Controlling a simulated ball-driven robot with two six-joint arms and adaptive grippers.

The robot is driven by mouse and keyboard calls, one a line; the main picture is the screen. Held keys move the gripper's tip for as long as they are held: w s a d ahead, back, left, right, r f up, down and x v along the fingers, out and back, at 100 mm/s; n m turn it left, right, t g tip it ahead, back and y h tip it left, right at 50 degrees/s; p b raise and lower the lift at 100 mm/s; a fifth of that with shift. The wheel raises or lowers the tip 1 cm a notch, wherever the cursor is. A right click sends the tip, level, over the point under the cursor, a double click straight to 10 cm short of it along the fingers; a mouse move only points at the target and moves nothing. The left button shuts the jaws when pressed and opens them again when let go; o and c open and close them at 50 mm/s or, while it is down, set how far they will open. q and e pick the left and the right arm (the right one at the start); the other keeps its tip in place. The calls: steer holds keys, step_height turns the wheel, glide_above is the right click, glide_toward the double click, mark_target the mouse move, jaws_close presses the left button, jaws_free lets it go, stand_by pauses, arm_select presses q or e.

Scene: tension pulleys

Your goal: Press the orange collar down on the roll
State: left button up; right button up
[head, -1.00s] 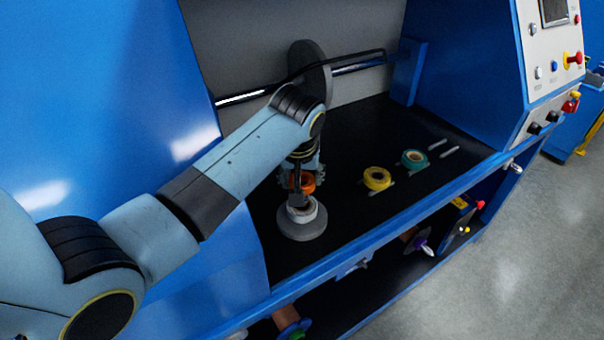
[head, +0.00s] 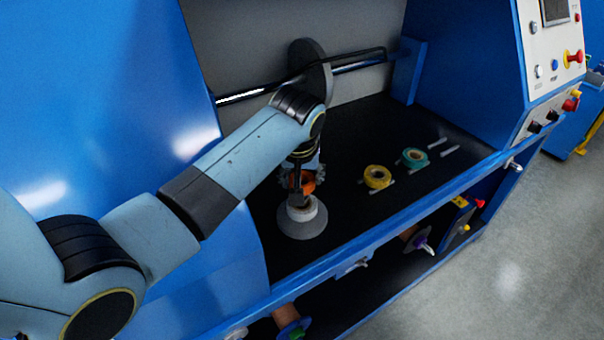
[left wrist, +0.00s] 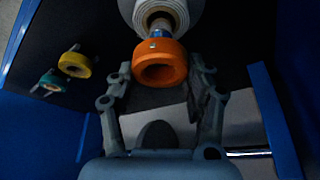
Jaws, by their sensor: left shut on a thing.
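My left gripper (head: 302,182) is shut on the orange collar (left wrist: 160,62), which also shows partly behind my fingers in the head view (head: 308,183). The collar is a short ring with an open bore and a small pale spot on its side. In the left wrist view it sits between my fingertips, in line with the shaft (left wrist: 160,24) of the white roll (left wrist: 188,10). Whether the collar is around the shaft tip, I cannot tell. My right gripper is not in view.
A yellow ring (head: 377,177) and a teal ring (head: 414,158) lie on the black deck to the right, near short pale pins. A blue rail (head: 400,217) runs along the front edge. A grey disc (head: 318,72) and horizontal bar stand behind my wrist.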

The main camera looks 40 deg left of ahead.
arm_select(q)
steer(key=shift+f+b, duration=0.45)
steer(key=shift+f, duration=0.9)
steer(key=shift+p, duration=0.4)
steer(key=shift+f, duration=0.15)
steer(key=shift+f+b, duration=0.8)
steer(key=shift+f, duration=0.35)
steer(key=shift+f, duration=0.1)
